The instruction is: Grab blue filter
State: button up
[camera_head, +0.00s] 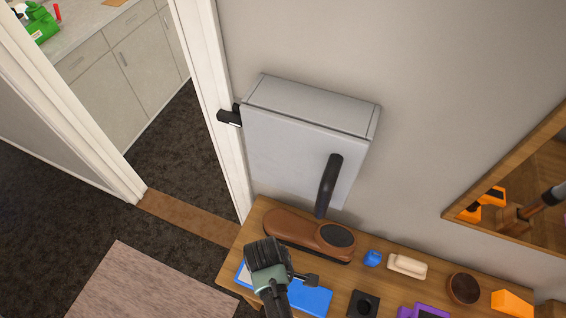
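Two blue things lie on the wooden table, and I cannot tell for sure which is the blue filter. A flat blue piece (312,299) lies near the front, partly hidden by my gripper. A small round blue piece (372,258) lies farther right, beside a cream block. My gripper (265,253), dark with a green-grey body, is over the left part of the table, overlapping the flat blue piece in the view. Its fingers are not clear enough to tell open from shut.
A wooden table (258,216) holds a brown shoe-like item (290,233), a cream block (407,265), a dark round bowl (463,289), a black square item (364,304), a purple item (424,312) and an orange wedge (511,302). A grey wall cabinet (290,150) hangs above. A doorway is left.

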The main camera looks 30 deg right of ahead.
jog(key=shift+f, duration=0.1)
jog(key=shift+c, duration=0.2)
jog(key=c, duration=1.1)
